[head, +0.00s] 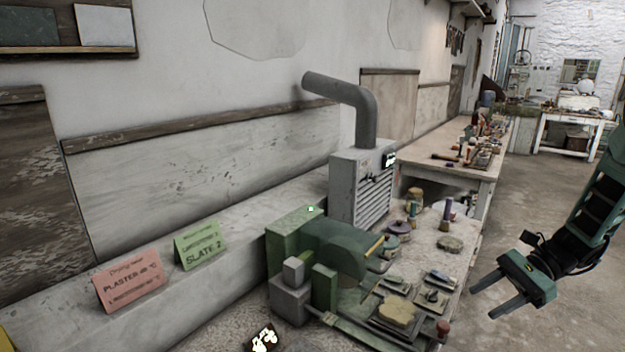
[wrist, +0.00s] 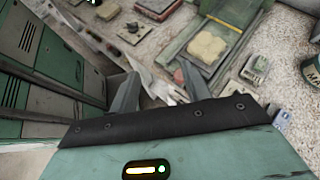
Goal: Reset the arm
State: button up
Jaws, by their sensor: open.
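My gripper (head: 490,295) is at the right of the head view, held in the air beside the bench, with its two grey fingers spread apart and nothing between them. In the wrist view the gripper (wrist: 157,92) shows from behind, its fingers apart above the bench top. My green arm comes in from the right edge of the head view. No object touches the fingers in either view.
A green machine (head: 330,255) and a grey vented box (head: 360,190) with a bent pipe stand on the bench. Pink (head: 131,280) and green (head: 200,241) cards stand at left. Small tools and a yellowish lump (head: 397,311) lie near the bench edge. Bare floor (head: 535,180) lies right.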

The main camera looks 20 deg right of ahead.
jog(key=s+a+r+n+g+h, duration=0.1)
jog(key=a+r+n+g+h, duration=0.2)
jog(key=a+n, duration=0.5)
jog(key=s+a+r+n+g+h, duration=0.1)
jog(key=a+r+n+g+h, duration=0.15)
jog(key=a, duration=0.95)
jog(key=s+a+r+n+t+h, duration=0.2)
jog(key=s+a+n, duration=0.5)
jog(key=s+a+r+n+t+h, duration=0.1)
jog(key=s+a+r+n+h, duration=0.1)
jog(key=s+a+n, duration=0.5)
jog(key=shift+s+a+r+n+t+h, duration=0.25)
jog(key=shift+r+n+t+h, duration=0.1)
jog(key=shift+n+h, duration=0.4)
